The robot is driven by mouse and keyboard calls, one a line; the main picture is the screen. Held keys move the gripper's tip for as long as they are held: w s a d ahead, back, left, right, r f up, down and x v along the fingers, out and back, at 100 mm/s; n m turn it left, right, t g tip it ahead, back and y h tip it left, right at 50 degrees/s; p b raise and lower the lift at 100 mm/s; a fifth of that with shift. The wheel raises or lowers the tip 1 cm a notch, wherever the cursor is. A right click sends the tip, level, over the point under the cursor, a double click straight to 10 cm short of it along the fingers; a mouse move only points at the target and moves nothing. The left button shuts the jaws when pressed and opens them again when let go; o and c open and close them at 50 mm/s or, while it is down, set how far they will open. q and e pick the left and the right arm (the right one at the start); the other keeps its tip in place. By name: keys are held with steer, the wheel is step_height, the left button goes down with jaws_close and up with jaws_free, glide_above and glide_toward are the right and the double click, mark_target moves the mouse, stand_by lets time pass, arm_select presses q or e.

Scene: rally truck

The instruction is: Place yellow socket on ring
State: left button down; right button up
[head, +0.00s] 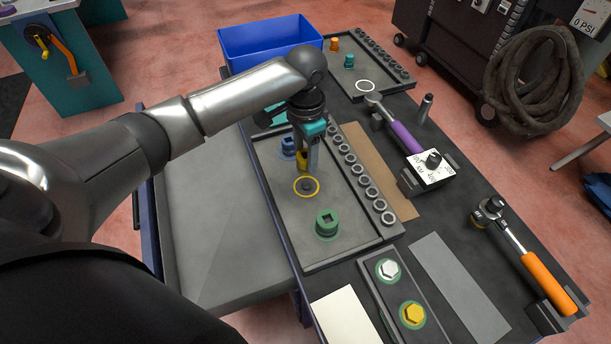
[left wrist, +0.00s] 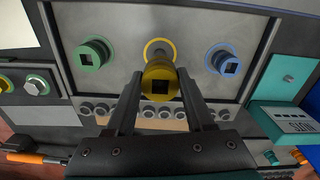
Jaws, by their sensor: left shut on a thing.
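My left gripper (head: 306,158) is shut on the yellow socket (head: 301,161) and holds it above the grey tray (head: 280,215). Socket and ring look apart. My right gripper is not in view.
A green socket (head: 327,224) and a blue socket (head: 288,146) stand on either side of the yellow ring. A row of grey nuts (head: 365,180) lines the tray's right side. A blue bin (head: 270,40) and ratchet tools (head: 400,132) lie farther off. A bolt holder (head: 393,290) is in front.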

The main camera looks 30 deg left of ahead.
mark_target(306, 184)
arm_select(q)
steer(key=shift+f+b, duration=0.5)
steer(key=shift+f, duration=3)
steer(key=shift+c, duration=1.4)
jaws_free()
steer(key=shift+f, duration=0.15)
step_height(306, 184, up, 12)
steer(key=p, duration=0.2)
steer(key=shift+r, duration=0.2)
